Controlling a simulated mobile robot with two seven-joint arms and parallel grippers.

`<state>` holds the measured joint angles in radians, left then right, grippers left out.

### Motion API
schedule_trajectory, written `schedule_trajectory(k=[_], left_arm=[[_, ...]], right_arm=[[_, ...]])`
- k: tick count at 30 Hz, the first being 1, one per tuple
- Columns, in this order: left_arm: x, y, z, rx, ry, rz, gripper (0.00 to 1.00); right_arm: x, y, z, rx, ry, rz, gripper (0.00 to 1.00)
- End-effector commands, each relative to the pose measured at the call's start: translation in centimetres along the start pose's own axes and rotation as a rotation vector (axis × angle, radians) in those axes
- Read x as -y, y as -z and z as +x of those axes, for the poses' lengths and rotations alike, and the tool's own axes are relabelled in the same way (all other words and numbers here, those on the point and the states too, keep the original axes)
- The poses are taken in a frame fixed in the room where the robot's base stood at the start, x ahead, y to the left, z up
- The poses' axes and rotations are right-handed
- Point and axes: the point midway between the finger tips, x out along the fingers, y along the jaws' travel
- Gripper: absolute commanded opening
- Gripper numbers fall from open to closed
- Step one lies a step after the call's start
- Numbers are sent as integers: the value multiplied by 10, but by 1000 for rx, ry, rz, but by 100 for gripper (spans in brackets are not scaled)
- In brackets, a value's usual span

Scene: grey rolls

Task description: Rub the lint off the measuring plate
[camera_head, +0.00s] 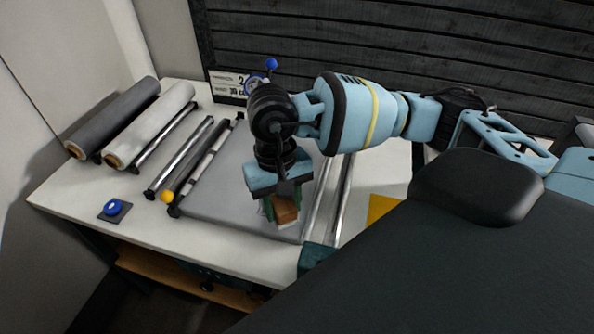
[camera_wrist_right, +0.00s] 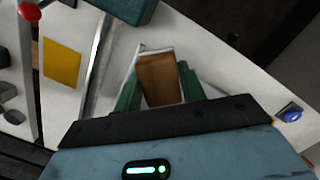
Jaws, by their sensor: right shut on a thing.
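The grey measuring plate (camera_head: 225,200) lies flat on the white table between metal rails. My right gripper (camera_head: 281,212) is above the plate's front right part, pointing down. Its green fingers (camera_wrist_right: 160,88) are shut on a brown block (camera_head: 287,212) with a pale edge. The block also shows between the fingers in the right wrist view (camera_wrist_right: 160,77). I cannot tell whether the block touches the plate. I cannot make out any lint; the arm and gripper hide part of the plate. My left gripper is not in view.
A dark grey roll (camera_head: 112,118) and a white roll (camera_head: 150,125) lie at the left. A blue button (camera_head: 113,207) is at the front left. A yellow knob (camera_head: 167,197) is by the bars. A yellow square (camera_head: 381,208) lies right of the rails. A sign (camera_head: 228,82) stands behind.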

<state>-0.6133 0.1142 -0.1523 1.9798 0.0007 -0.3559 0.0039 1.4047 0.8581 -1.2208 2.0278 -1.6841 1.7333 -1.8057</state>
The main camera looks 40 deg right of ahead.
Motion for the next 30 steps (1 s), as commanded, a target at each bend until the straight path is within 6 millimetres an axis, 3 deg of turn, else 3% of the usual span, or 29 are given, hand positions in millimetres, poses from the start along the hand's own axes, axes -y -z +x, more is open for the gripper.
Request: schedule_trajectory(k=[1, 5, 12, 16, 21, 30], left_arm=[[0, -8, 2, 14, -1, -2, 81], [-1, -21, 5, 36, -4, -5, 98], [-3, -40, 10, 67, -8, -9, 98], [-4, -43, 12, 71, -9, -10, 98], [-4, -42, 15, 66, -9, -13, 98], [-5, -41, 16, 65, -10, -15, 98]], right_arm=[[-3, 6, 8, 5, 13, 100, 22], [-12, 25, 14, -2, 57, 412, 22], [-36, 58, 20, -3, 138, 995, 22], [-48, 71, 22, 3, 172, 1243, 22], [-58, 81, 21, 8, 203, 1434, 22], [-61, 84, 20, 10, 212, 1487, 22]])
